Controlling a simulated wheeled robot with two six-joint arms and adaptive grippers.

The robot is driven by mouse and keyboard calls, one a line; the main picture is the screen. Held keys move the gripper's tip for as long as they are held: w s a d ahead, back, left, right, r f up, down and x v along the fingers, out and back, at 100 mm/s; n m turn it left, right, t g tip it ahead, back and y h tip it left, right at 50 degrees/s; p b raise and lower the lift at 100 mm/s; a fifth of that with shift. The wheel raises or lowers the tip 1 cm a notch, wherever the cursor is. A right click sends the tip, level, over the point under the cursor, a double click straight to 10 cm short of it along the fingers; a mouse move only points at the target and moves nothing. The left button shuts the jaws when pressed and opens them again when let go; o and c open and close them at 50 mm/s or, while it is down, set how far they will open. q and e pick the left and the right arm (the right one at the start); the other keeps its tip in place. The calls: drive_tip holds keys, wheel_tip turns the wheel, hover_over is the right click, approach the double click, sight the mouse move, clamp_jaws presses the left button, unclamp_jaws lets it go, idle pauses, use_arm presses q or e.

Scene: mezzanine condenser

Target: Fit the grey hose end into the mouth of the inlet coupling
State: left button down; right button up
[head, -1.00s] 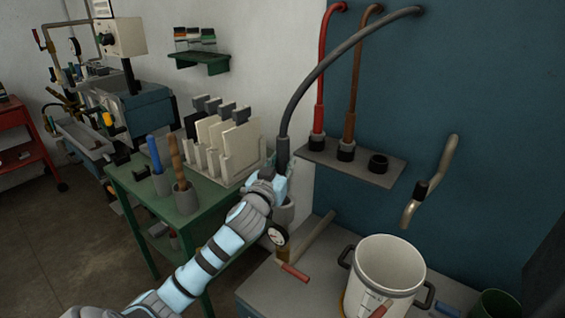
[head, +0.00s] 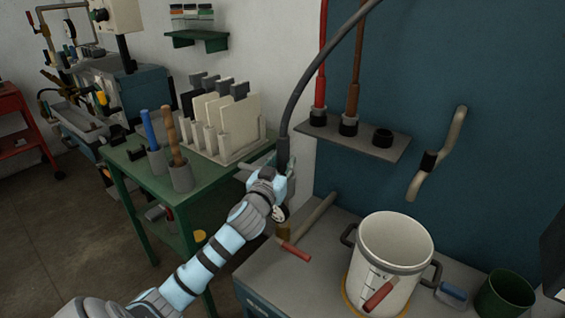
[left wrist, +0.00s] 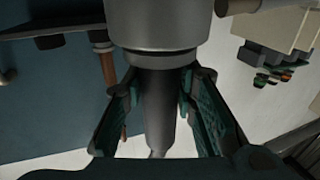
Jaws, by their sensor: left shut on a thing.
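The grey hose end (head: 284,152) is upright in my left gripper (head: 277,176), which is shut on it. In the left wrist view, the gripper's two green-padded fingers (left wrist: 160,110) flank the dark hose end (left wrist: 160,95). A wide grey metal cylinder, apparently the inlet coupling (left wrist: 165,28), meets the hose end there. My right gripper is not in view.
A wall shelf (head: 355,140) holds a red hose, a brown hose and an empty black ring (head: 383,137). A green table (head: 205,195) with a plate rack is at left.

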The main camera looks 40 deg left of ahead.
use_arm(q)
drive_tip(key=c, duration=1.2)
unclamp_jaws()
drive_tip(key=v, duration=1.2)
